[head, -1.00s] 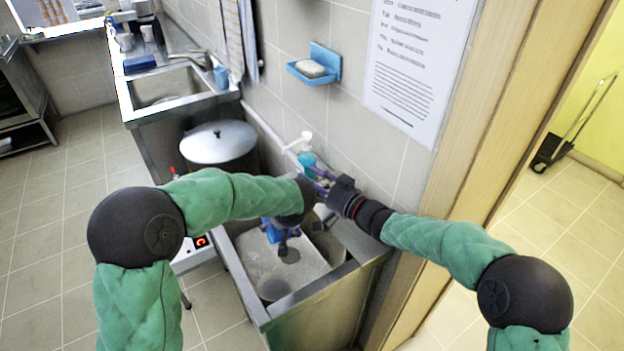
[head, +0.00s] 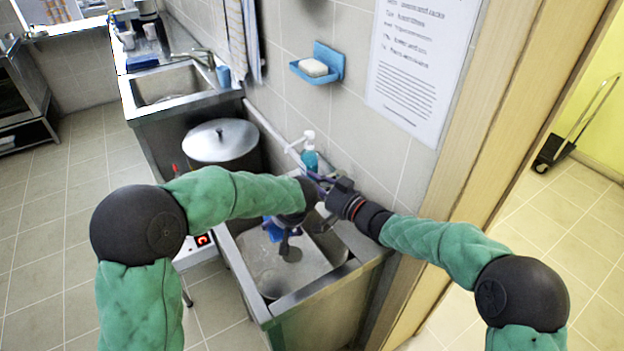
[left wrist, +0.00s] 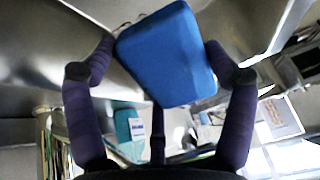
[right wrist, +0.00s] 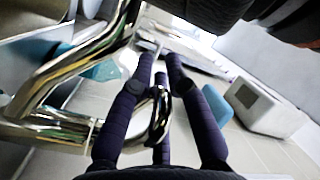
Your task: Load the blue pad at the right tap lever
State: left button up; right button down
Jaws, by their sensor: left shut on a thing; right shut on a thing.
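In the head view my left gripper (head: 284,236) hangs over the sink, with only a bit of the blue pad (head: 273,229) showing. In the right wrist view my right gripper (right wrist: 158,92) is shut around the chrome tap lever (right wrist: 160,120), a bent loop joined to the chrome tap (right wrist: 60,80). In the head view my right gripper (head: 326,188) is at the wall behind the sink, and it and my arms mostly hide the tap.
The steel sink (head: 298,298) is below both grippers. A turquoise soap bottle (head: 309,158) stands behind the right gripper, close to the wall. A large lidded pot (head: 220,142) stands left of the sink. A blue soap holder (head: 322,68) is on the tiled wall.

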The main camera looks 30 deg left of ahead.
jog(key=c, duration=1.5)
grip_release()
jog(key=shift+w+d+f, duration=0.1)
jog(key=shift+d+f, duration=0.05)
jog(key=shift+f, duration=0.35)
pick_arm(q)
jog(key=shift+w+d, duration=0.1)
jog(key=shift+w, duration=0.05)
pick_arm(e)
jog(key=shift+o, duration=1)
jog(key=shift+w+d, duration=0.1)
jog(key=shift+r, duration=0.1)
jog(key=shift+d, duration=0.4)
jog(key=v, duration=1.1)
